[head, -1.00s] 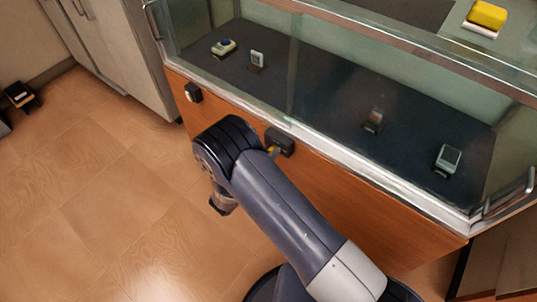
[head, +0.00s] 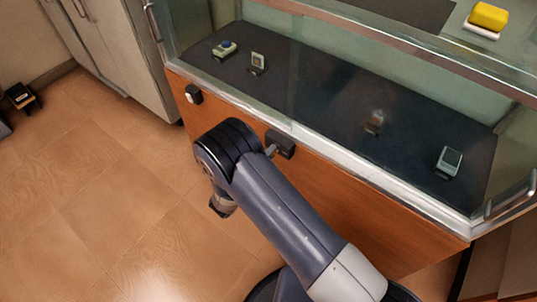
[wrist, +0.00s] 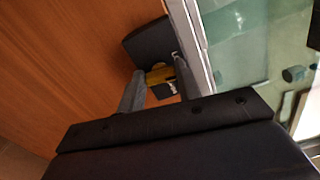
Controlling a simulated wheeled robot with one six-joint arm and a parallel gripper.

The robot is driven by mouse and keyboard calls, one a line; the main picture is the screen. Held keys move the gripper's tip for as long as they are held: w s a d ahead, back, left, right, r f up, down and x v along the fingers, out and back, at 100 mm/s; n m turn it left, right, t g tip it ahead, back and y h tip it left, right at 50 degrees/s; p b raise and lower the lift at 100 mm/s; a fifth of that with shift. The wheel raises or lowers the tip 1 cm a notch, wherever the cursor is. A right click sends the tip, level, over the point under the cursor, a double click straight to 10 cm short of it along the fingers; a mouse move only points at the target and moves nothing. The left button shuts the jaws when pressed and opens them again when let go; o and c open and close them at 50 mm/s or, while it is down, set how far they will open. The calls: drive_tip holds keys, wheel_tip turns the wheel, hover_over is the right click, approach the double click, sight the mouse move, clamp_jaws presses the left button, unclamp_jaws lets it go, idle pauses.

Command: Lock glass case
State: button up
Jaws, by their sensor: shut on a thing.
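The glass case (head: 345,155) has a silver lower rail and a wooden front panel. A black lock box (head: 281,143) sits on that panel just under the rail; it also shows in the wrist view (wrist: 150,42). In the wrist view, a small yellow piece (wrist: 160,75) projects from the box, between the fingers of my gripper (wrist: 160,88). My gripper is shut on this piece, close in front of the box. In the head view my arm hides most of the gripper; only a grey tip shows beside the box. I cannot tell the lock's inner state.
A second small box with a white face (head: 193,94) is on the panel to the left. Several small devices stand inside the case. A yellow-topped item (head: 487,17) rests above at the right. A grey cabinet (head: 125,55) stands at the left. The floor (head: 100,200) is mostly clear.

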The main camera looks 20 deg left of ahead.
drive_tip(key=shift+n, duration=0.7)
drive_tip(key=o, duration=1)
drive_tip(key=v, duration=1)
drive_tip(key=shift+s+a+f, duration=0.15)
drive_tip(key=shift+s+a, duration=0.05)
drive_tip(key=shift+s, duration=0.15)
drive_tip(key=shift+w, duration=0.1)
drive_tip(key=x, duration=1)
drive_tip(key=shift+w+d, duration=0.2)
drive_tip(key=shift+w, duration=0.1)
